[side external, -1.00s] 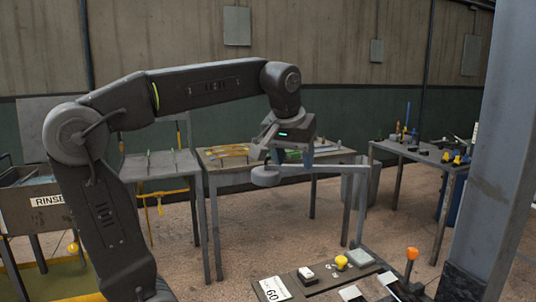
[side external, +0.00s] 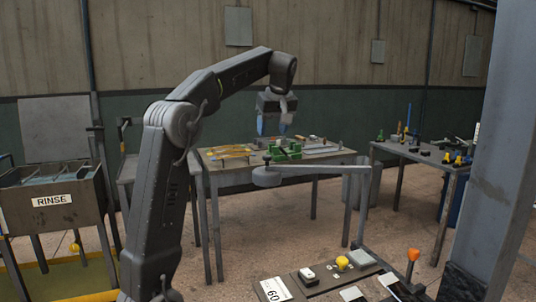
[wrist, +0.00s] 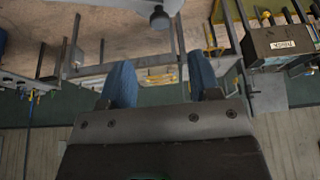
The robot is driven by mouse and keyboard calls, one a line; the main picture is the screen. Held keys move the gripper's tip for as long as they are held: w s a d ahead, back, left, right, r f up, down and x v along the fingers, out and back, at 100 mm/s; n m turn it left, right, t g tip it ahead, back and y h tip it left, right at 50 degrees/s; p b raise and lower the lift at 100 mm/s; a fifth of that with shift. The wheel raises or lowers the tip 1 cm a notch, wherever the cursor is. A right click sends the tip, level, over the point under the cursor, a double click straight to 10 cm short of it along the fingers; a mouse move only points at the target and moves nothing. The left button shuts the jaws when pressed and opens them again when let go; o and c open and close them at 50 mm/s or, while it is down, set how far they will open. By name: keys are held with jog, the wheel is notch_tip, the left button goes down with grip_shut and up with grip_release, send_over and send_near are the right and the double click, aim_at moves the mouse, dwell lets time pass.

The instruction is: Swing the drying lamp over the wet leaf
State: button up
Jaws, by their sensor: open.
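The drying lamp appears to be the grey round head (side external: 267,177) on a long horizontal arm (side external: 320,170), carried by an upright post at the right. Its head also shows at the top of the wrist view (wrist: 158,18). My gripper (side external: 275,127) is open and empty, raised above and apart from the lamp head. Its blue fingers stand wide apart in the wrist view (wrist: 162,78). Yellow strips (side external: 230,152) lie on the middle table behind the lamp; I cannot tell which piece is the wet leaf.
A green fixture (side external: 285,151) sits on the middle table (side external: 216,164). A RINSE tank (side external: 52,205) stands at the left. A control panel (side external: 325,285) with a yellow button is in front. A right table (side external: 428,153) holds small parts. A grey pillar (side external: 495,150) rises at the right.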

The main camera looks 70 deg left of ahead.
aim_at(268, 156)
jog(key=x, duration=0.9)
jog(key=shift+f, duration=0.15)
grip_shut()
